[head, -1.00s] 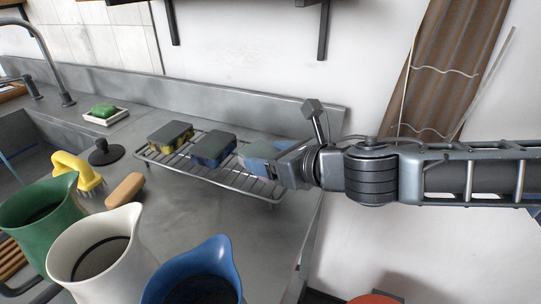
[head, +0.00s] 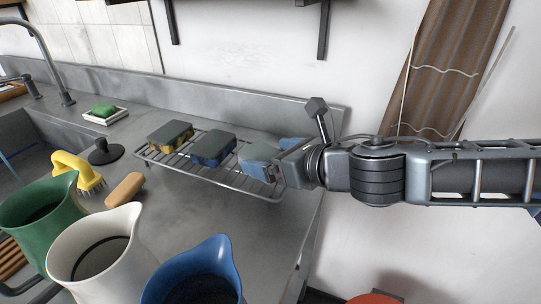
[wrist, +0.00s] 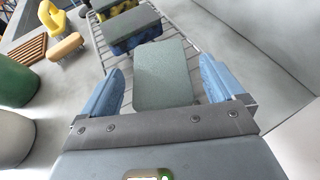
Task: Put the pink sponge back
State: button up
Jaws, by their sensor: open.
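A sponge with a grey-green top (head: 260,152) lies flat at the right end of the wire rack (head: 225,181). Its lower body is mostly hidden, so I cannot confirm that it is pink. My gripper (head: 274,157) is at its right side. In the wrist view my gripper (wrist: 161,78) is open, with one blue finger on each side of the sponge (wrist: 164,76) and narrow gaps between. Beside it on the rack lie a blue sponge (head: 211,150) and a yellow sponge (head: 168,138), both with grey tops.
Green (head: 38,215), white (head: 92,255) and blue (head: 195,275) jugs stand at the front left. A yellow brush (head: 74,168), a tan brush (head: 124,188), a black knob-like object (head: 104,152) and a green sponge in a dish (head: 104,113) are also on the counter. A wall rises behind the rack.

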jog(key=v, duration=1.1)
jog(key=s+a+r+m+y, duration=0.2)
jog(key=s+a+r+y, duration=0.2)
jog(key=a+r, duration=0.25)
jog(key=s+a+r+m+y, duration=0.3)
jog(key=a+r, duration=0.3)
jog(key=a, duration=0.2)
notch_tip(320, 180, up, 10)
jog(key=s+d+m+t+y, duration=0.25)
jog(key=m+t, duration=0.35)
jog(key=m, duration=0.6)
jog(key=s+d+f+m+t+h, duration=0.3)
jog(key=d+f+m+h, duration=0.55)
jog(key=m, duration=0.45)
jog(key=s+d+f+m+t+h, duration=0.3)
jog(key=d+f+m+h, duration=0.3)
jog(key=f+m+h, duration=0.45)
jog(key=s+d+f+m+g, duration=0.1)
jog(key=s+d+f, duration=0.3)
jog(key=s, duration=0.4)
jog(key=s+d+f+m+g, duration=0.2)
jog(key=s+d+f+g, duration=0.1)
jog(key=s+d+f, duration=0.2)
jog(key=s+d+f+m+g, duration=0.2)
jog(key=s+d+f, duration=0.2)
jog(key=s+f, duration=0.3)
jog(key=s, duration=0.3)
jog(key=shift+s+d+h, duration=0.3)
jog(key=shift+h, duration=0.05)
